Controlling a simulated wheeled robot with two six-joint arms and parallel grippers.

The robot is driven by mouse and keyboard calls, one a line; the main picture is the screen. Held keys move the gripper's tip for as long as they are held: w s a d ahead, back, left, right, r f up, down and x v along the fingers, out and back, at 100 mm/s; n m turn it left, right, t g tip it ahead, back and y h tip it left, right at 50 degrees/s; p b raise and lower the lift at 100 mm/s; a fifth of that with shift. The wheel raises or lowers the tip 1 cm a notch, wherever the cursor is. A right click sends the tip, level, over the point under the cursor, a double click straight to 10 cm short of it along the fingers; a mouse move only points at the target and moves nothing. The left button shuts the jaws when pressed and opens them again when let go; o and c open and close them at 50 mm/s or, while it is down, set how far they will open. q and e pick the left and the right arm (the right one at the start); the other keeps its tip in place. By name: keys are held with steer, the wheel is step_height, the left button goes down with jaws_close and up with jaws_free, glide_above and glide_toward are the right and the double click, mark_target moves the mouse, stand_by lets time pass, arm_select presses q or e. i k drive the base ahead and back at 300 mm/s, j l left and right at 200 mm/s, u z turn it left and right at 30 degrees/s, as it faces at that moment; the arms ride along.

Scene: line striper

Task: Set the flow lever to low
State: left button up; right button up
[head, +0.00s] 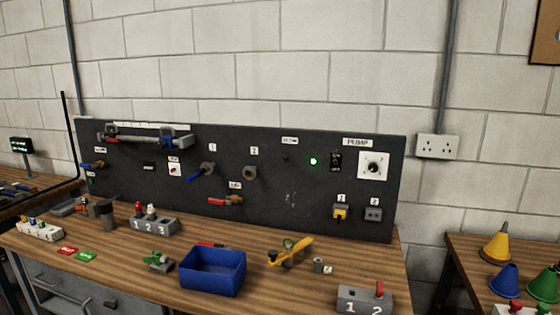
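Neither of my grippers shows in the head view. The flow lever cannot be picked out for certain, because most labels on the black panel (290,205) are too small to read. A red-handled brass valve (226,201) sits low on the panel's middle under a small white label, its handle lying about level to the left. No low mark is readable.
The wooden bench (135,274) holds a blue bin (212,270), a block numbered 1 2 3 (153,223) and a block numbered 1 2 (364,300). Cones (497,246) stand on the right table.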

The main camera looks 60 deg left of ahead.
mark_target(285, 158)
steer(key=u, duration=1.9)
